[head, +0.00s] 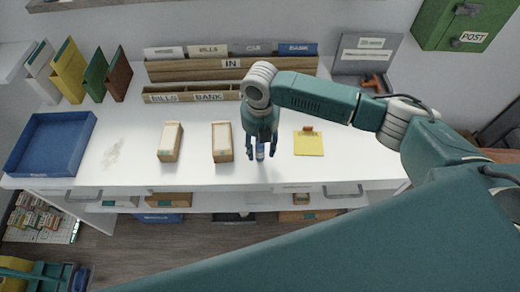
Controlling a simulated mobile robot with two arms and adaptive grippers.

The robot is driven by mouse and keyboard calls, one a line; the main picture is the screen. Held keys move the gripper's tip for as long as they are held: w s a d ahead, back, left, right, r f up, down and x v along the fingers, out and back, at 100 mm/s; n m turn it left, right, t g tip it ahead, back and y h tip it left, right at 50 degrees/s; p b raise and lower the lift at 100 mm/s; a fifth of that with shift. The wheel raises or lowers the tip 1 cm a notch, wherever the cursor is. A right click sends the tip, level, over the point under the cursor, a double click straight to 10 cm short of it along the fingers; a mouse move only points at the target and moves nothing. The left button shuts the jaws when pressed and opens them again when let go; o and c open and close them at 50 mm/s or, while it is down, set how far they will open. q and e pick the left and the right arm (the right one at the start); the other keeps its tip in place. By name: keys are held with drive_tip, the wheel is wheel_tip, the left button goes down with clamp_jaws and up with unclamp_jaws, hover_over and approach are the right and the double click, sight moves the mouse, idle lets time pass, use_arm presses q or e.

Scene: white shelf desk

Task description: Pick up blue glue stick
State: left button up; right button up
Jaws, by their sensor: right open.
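The blue glue stick (260,150) stands on the white desk (205,180), a small blue and whitish cylinder close to the desk's front edge. My right gripper (262,157) points down from above, with its blue fingers open on either side of the stick. The gripper hides the stick's upper part. I cannot tell whether the fingers touch it. My left gripper is not in view.
Two upright boxes (170,142) (222,142) stand left of my gripper. A yellow notepad (308,145) lies to the right. A blue tray (78,166) is at the far left. Wooden letter racks (222,72) line the back.

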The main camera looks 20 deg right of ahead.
clamp_jaws()
drive_tip(key=shift+r, duration=0.15)
